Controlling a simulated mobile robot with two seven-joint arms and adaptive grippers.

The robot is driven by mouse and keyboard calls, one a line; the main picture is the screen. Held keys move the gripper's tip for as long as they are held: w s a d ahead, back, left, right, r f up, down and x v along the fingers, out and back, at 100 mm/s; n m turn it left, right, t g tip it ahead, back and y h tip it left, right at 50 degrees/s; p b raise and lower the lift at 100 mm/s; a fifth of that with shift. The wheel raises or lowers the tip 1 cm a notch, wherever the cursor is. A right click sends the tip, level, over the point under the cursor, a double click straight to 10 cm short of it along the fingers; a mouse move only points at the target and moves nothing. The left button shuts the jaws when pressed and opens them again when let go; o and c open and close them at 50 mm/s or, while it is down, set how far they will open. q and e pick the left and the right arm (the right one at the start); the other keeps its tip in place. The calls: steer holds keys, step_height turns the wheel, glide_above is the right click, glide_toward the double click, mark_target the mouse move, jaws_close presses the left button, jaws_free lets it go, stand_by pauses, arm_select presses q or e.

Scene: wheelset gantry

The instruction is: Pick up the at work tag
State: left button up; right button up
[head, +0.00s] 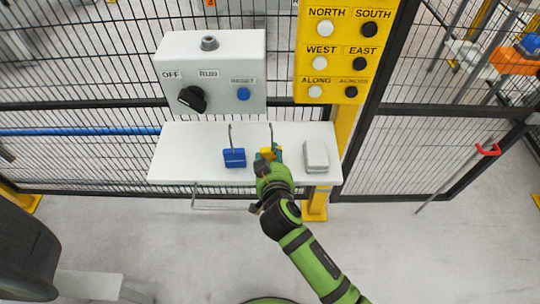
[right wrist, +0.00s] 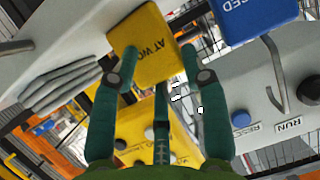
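The yellow at work tag (head: 265,154) hangs at a hook at the middle of the white shelf's front. In the right wrist view the tag (right wrist: 146,48) shows part of its dark "AT WO..." lettering. My right gripper (head: 270,160) is at the tag, its teal fingers spread apart. In the right wrist view one finger of the gripper (right wrist: 160,60) overlaps the tag's left part and another is by its right edge. I see no clear closed grip, and contact is hard to tell. My left gripper is not in view.
A blue tag (head: 234,158) hangs close to the left. Behind are a control box (head: 210,75) with a black knob, a yellow button panel (head: 345,50) and mesh fence.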

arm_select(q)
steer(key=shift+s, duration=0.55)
arm_select(e)
steer(key=shift+s+d+f, duration=0.1)
steer(key=shift+s+f, duration=0.05)
steer(key=shift+f, duration=0.2)
